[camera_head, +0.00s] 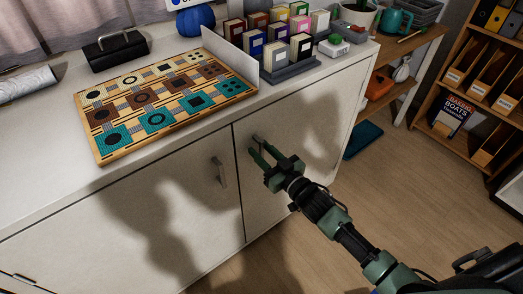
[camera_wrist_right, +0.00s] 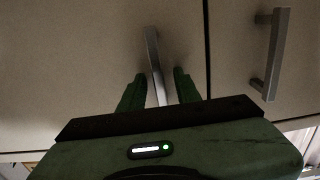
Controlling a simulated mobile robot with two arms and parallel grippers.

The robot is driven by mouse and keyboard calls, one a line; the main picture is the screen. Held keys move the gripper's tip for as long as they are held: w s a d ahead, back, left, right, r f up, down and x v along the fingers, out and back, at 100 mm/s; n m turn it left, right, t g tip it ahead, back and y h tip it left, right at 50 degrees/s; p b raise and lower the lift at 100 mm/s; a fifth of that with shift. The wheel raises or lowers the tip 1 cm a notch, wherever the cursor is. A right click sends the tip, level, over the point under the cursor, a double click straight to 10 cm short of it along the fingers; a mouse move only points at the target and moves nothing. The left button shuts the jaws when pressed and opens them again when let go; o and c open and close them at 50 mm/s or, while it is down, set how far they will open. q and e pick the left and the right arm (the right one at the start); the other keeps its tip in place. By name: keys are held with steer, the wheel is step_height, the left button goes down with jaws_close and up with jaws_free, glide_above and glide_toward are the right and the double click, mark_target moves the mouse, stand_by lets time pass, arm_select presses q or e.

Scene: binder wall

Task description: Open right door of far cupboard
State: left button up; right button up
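The white cupboard's right door (camera_head: 315,125) is shut, flush with the left door (camera_head: 135,220). Its grey bar handle (camera_wrist_right: 153,50) stands between the fingers of my right gripper (camera_wrist_right: 158,88) in the wrist view. A gap shows on each side of the handle, so the fingers are open around it. In the head view my right gripper (camera_head: 262,153) is at the upper left part of the right door, near the door seam, and mostly hides that handle. The left door's handle (camera_head: 219,172) is free; it also shows in the wrist view (camera_wrist_right: 270,55). My left gripper is not in view.
On the cupboard top lie a patterned board (camera_head: 165,100), a black case (camera_head: 115,50) and a tray of small boxes (camera_head: 290,70). A wooden shelf (camera_head: 440,130) with binders and a low bench (camera_head: 400,90) stand to the right. The floor (camera_head: 390,190) before the right door is clear.

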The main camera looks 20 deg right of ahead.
jaws_close()
stand_by(1.5)
